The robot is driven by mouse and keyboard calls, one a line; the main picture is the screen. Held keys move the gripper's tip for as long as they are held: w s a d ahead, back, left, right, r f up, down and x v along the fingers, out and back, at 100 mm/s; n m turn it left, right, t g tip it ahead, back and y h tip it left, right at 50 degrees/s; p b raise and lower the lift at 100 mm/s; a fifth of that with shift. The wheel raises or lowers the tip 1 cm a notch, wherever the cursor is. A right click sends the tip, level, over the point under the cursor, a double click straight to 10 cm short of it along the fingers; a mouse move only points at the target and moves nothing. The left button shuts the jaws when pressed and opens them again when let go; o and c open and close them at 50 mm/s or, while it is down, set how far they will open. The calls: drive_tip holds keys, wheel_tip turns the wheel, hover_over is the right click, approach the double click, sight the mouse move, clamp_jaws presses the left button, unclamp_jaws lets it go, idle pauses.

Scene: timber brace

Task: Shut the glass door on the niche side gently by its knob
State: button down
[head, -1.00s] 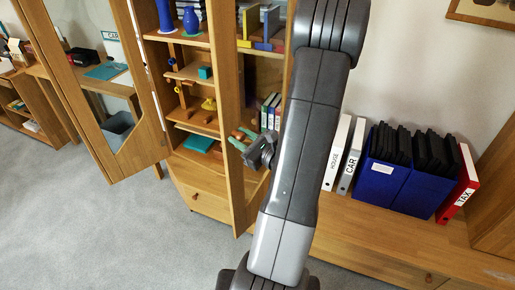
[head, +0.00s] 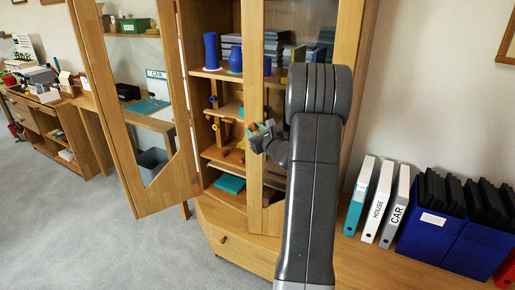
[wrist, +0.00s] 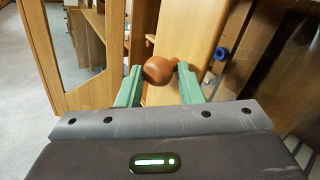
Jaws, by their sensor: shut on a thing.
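The right glass door (head: 252,80) of the tall wooden cabinet stands partly open, with shelves showing to its left and through its glass. Its round brown knob (wrist: 158,69) sits between the green fingertips of my gripper (wrist: 160,72) in the wrist view. My gripper (head: 262,135) is shut on this knob, at the door's free edge, in the head view. My arm covers part of the door, and the knob itself is hard to make out in the head view.
The left glass door (head: 182,180) stands wide open; it also shows in the wrist view (wrist: 75,95). Binders (head: 377,205) and blue file boxes (head: 430,235) stand on the low cabinet at right. Grey floor lies free at lower left.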

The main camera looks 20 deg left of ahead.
drive_tip(key=shift+m+t+h, duration=0.6)
drive_tip(key=shift+t+h, duration=0.1)
drive_tip(key=w, duration=0.2)
drive_tip(key=w+a, duration=0.1)
drive_tip(key=w, duration=0.1)
drive_tip(key=w+b, duration=0.1)
drive_tip(key=w, duration=0.1)
drive_tip(key=shift+w+a+r, duration=0.15)
drive_tip(key=shift+a+r, duration=0.1)
drive_tip(key=shift+w+r, duration=0.2)
drive_tip(key=shift+r, duration=0.35)
drive_tip(key=c, duration=1.1)
unclamp_jaws()
drive_tip(key=shift+d+r, duration=0.1)
drive_tip(key=b, duration=0.2)
approach(256, 118)
drive_tip(key=shift+s+d+f, duration=0.25)
drive_tip(key=shift+d+f, duration=0.35)
drive_tip(key=shift+s+d+f, duration=0.25)
drive_tip(key=shift+d+f, duration=0.4)
